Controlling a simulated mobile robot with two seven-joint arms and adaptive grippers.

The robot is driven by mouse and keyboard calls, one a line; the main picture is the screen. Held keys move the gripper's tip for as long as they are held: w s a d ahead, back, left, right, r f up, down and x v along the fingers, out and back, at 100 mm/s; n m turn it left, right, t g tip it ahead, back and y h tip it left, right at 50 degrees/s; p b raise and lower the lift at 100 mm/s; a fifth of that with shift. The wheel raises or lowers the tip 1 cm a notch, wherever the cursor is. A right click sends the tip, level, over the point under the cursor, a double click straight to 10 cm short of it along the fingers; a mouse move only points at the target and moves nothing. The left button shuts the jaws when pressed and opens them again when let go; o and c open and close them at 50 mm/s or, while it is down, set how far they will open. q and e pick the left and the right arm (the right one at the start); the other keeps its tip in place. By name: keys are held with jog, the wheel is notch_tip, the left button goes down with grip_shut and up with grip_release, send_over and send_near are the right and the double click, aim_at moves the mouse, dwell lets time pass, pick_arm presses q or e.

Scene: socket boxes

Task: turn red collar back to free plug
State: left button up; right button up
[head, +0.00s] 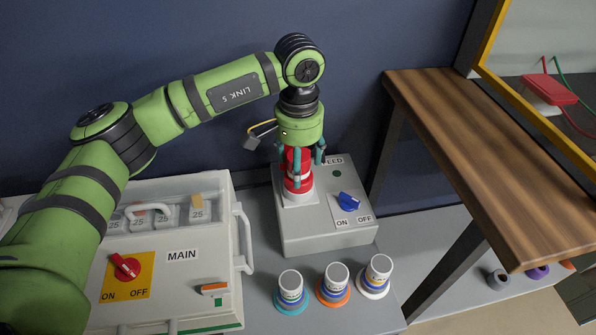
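A red plug (294,158) stands upright in a pale socket on top of the grey FEED box (322,235). A red collar (298,185) sits around its lower part, just above the socket's white base. My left gripper (300,158) points straight down over the plug from above. Its teal fingers are on either side of the red upper part, above the lower collar. I cannot tell whether they press on it. The gripper body hides the top of the plug. My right gripper is not in view.
The FEED box has a blue ON/OFF knob (348,202). A wooden table (490,150) is at right.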

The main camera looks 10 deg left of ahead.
pick_arm(q)
jog(key=shift+f, duration=1.35)
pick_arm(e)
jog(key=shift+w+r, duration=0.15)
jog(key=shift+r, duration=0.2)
pick_arm(q)
jog(key=c, duration=0.9)
jog(key=shift+n, duration=0.3)
jog(key=shift+n+b, duration=0.4)
jog(key=shift+n, duration=0.1)
jog(key=n, duration=0.3)
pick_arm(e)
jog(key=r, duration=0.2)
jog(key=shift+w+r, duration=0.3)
pick_arm(q)
jog(key=o, duration=0.9)
